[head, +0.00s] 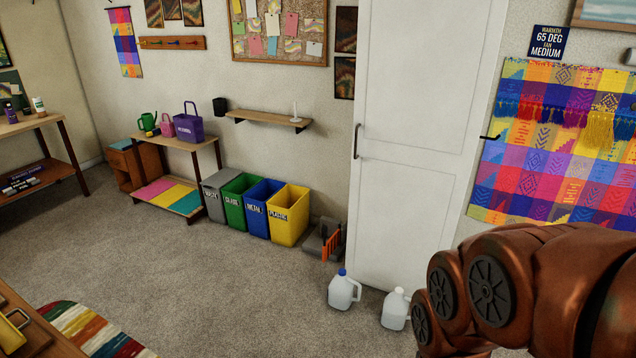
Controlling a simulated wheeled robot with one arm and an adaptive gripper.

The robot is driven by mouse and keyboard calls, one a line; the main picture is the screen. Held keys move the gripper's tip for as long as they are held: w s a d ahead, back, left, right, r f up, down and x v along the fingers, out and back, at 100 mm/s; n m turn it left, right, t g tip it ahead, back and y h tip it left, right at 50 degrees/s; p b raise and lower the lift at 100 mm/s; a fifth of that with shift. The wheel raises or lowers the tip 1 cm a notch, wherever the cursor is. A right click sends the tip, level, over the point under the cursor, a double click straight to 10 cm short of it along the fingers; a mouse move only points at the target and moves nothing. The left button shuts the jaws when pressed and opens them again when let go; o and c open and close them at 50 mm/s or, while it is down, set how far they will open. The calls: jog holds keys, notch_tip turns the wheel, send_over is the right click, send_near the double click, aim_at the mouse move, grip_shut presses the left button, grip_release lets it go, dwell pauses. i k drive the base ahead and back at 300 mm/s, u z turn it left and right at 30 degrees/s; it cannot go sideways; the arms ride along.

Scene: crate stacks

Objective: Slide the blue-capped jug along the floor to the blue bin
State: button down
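The blue-capped jug (344,291) is a translucent white jug with a handle. It stands upright on the carpet in front of the white door. A similar jug with a white cap (396,309) stands just to its right, close to my arm. The blue bin (259,213), labelled METAL, stands against the wall at the back, between the green bin (235,202) and the yellow bin (288,218). My reddish-brown arm enters at the lower right. My gripper is not visible in this view, and the arm is apart from the blue-capped jug in the picture.
A grey bin (213,196) ends the bin row at left. A grey and orange object (324,240) sits on the floor between the yellow bin and the door. A low shelf (172,192) stands left of the bins. Carpet (235,275) before the bins is clear.

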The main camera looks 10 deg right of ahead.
aim_at(341, 289)
jog(key=i, duration=2.1)
jog(key=u, duration=1.5)
jog(key=i, duration=1)
jog(key=z, duration=1.95)
